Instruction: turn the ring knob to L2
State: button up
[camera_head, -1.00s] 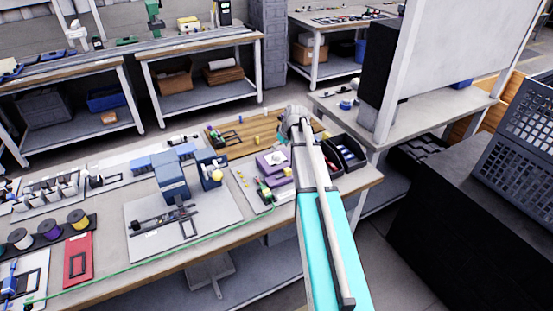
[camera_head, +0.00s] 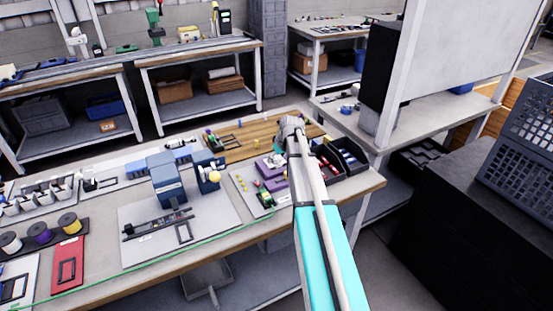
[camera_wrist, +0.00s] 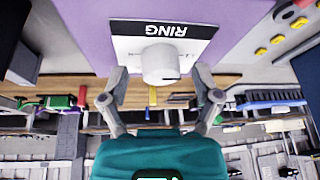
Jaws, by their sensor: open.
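The ring knob (camera_wrist: 160,65) is a white cylinder on a black-and-white plate marked RING (camera_wrist: 180,30), upside down in the wrist view. The plate is on a purple panel (camera_wrist: 75,14). My gripper (camera_wrist: 161,78) is open, with one finger on each side of the knob. I cannot tell whether either finger touches it. The L2 mark cannot be read. In the head view the purple unit (camera_head: 270,168) stands on the bench left of my arm, and my gripper there is mostly hidden behind the arm.
Yellow buttons (camera_wrist: 277,39) sit on a light panel beside the purple one. In the head view a blue machine (camera_head: 168,178) stands left of the purple unit, and a black bin (camera_head: 350,157) stands to the right. A green line (camera_head: 120,269) runs along the bench front.

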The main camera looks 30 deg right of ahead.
grip_shut()
dwell(0.3)
jog(key=shift+m, duration=0.4)
jog(key=m+h, duration=0.2)
jog(key=m, duration=0.3)
jog(key=shift+a, duration=0.1)
jog(key=m+h, duration=0.1)
jog(key=m, duration=0.2)
jog(key=m+h, duration=0.1)
jog(key=m, duration=0.2)
jog(key=shift+g, duration=0.4)
jog(key=shift+h, duration=0.3)
